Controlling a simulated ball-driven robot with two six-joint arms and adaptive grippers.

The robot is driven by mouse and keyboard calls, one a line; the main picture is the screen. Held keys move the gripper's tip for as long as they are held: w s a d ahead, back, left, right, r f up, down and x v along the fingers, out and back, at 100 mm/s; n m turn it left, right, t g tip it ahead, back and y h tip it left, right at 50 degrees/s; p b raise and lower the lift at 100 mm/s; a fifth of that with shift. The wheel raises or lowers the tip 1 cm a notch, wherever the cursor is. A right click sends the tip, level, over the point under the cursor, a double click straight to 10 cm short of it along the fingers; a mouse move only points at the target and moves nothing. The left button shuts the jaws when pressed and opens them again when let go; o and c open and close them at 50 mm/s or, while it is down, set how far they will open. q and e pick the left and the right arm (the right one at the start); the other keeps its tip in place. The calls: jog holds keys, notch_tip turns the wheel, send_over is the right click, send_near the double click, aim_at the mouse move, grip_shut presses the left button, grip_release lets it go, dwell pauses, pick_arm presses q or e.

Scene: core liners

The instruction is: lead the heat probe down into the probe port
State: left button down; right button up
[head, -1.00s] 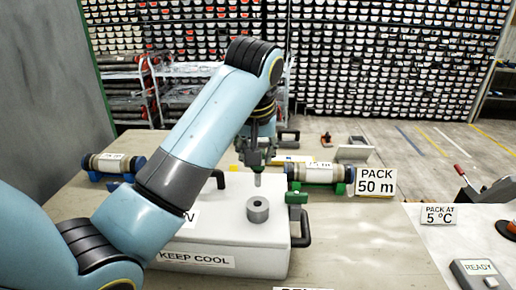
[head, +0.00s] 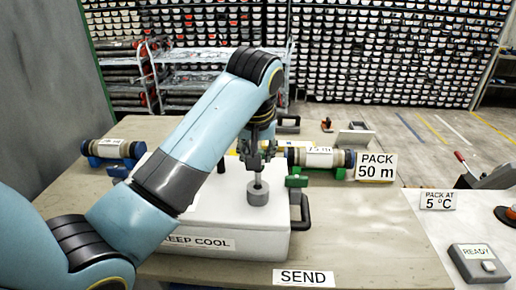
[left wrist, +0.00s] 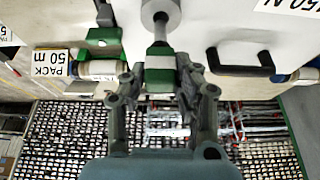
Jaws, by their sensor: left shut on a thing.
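The heat probe (left wrist: 159,62) has a green and white grip and a thin metal rod. My left gripper (head: 257,158) is shut on its grip, with a finger on each side in the left wrist view (left wrist: 158,76). The probe port (head: 258,194) is a grey ring-shaped collar on top of the white box (head: 228,231); it also shows in the left wrist view (left wrist: 160,10). The probe hangs about upright over the port, and the rod's lower end meets the collar's hole. How deep the tip sits is hidden. My right gripper is not in view.
Core liners lie in cradles behind, at left (head: 113,149) and right (head: 318,157). A "PACK 50 m" sign (head: 376,168) stands right.

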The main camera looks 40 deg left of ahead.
pick_arm(q)
jog(key=shift+f+b, duration=0.35)
jog(key=shift+f, duration=0.95)
jog(key=shift+f, duration=0.1)
jog(key=c, duration=0.9)
grip_release()
jog(key=v, duration=1.2)
